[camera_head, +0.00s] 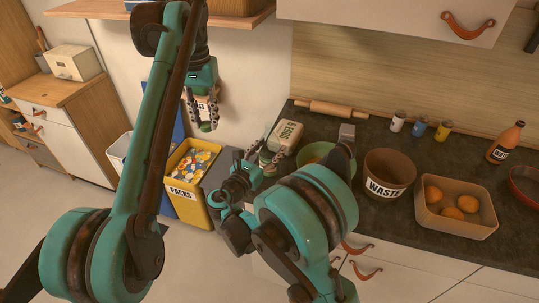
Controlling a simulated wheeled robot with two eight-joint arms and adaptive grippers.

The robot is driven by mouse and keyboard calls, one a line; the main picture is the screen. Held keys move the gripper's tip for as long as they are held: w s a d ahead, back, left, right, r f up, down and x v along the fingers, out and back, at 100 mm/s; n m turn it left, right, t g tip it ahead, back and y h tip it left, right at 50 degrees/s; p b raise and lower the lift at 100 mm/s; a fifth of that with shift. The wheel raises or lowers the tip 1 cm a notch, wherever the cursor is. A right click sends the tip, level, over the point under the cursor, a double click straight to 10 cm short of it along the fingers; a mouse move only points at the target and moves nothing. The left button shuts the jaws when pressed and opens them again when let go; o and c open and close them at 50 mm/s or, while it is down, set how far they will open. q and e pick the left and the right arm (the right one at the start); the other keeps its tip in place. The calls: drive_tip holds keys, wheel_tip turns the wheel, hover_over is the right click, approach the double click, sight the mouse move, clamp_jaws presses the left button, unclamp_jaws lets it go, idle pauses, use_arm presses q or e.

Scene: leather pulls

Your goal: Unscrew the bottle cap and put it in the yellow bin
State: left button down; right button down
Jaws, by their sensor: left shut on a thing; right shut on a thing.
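My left gripper (206,121) hangs from above, pointing down, over the yellow bin (188,207) but well above it. It is shut on a small greenish cap (208,127) at its fingertips. The yellow bin has a "PACKS" label and is full of small colourful pieces. My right gripper (262,160) is by the counter's left end, to the right of the yellow bin. It is shut on what looks like the bottle (268,157), of which only a small pale part shows; the gripper and arm hide the rest.
A dark bin stands right of the yellow one, a white bin (118,152) left. The counter holds an "EGGS" carton (286,136), green bowl (314,152), "WASTE" pot (388,176), orange crate (455,226), sauce bottle (505,143) and rolling pin (331,108). A shelf (100,11) overhangs above.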

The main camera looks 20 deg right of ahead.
drive_tip(key=shift+w+f, duration=0.1)
drive_tip(key=shift+f, duration=0.6)
drive_tip(key=shift+r, duration=0.1)
drive_tip(key=c, duration=0.5)
unclamp_jaws()
drive_tip(key=shift+f, duration=0.2)
drive_tip(key=shift+c, duration=0.2)
drive_tip(key=shift+r, duration=0.15)
